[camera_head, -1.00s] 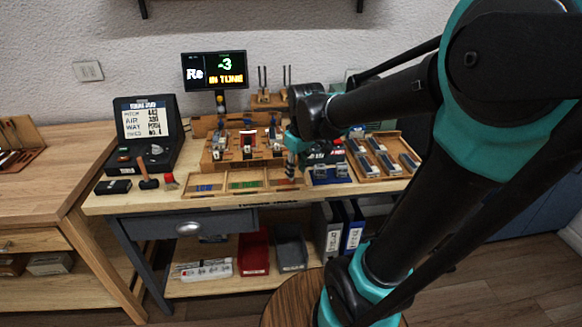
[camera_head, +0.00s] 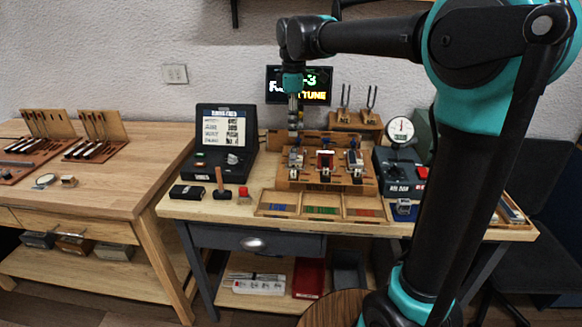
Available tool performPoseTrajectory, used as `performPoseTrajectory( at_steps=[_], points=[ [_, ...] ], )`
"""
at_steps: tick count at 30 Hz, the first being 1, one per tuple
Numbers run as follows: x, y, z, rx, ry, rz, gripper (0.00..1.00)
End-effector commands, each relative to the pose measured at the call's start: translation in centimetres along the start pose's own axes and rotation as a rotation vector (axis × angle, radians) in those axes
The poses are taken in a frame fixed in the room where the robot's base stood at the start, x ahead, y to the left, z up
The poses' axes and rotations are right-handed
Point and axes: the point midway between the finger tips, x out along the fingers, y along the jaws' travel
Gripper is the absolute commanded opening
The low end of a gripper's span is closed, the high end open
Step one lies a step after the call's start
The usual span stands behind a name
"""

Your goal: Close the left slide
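A wooden fixture (camera_head: 335,186) stands on the workbench with three small metal units in a row. The left unit (camera_head: 296,160) is grey, the middle unit (camera_head: 325,160) has a red part, and the right unit (camera_head: 356,163) is grey. Which of their parts is the left slide, and how far it stands open, is too small to tell. My gripper (camera_head: 293,127) points down above and just behind the left unit, apart from it in the picture. Its fingers are too small to show whether they are open or shut, and nothing is visibly held.
A display (camera_head: 320,92) stands behind my gripper, partly hidden by it. Tuning forks (camera_head: 357,104) and a dial gauge (camera_head: 400,130) stand to the right. An open black case (camera_head: 227,130) stands left. A divided tray (camera_head: 320,207) lies in front of the fixture.

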Motion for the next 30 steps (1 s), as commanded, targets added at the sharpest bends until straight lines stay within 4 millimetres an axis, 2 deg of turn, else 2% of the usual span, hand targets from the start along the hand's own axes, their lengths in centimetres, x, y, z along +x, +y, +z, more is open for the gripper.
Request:
performPoseTrajectory(
  at_steps=[18, 24, 30],
  points=[
    [12.1, 0.1, 0.0, 0.003, 0.001, 0.001, 0.33],
    [14.6, 0.1, 0.0, 0.004, 0.001, 0.001, 0.33],
    [15.5, 0.0, 0.0, 0.004, 0.001, 0.001, 0.33]
  ],
)
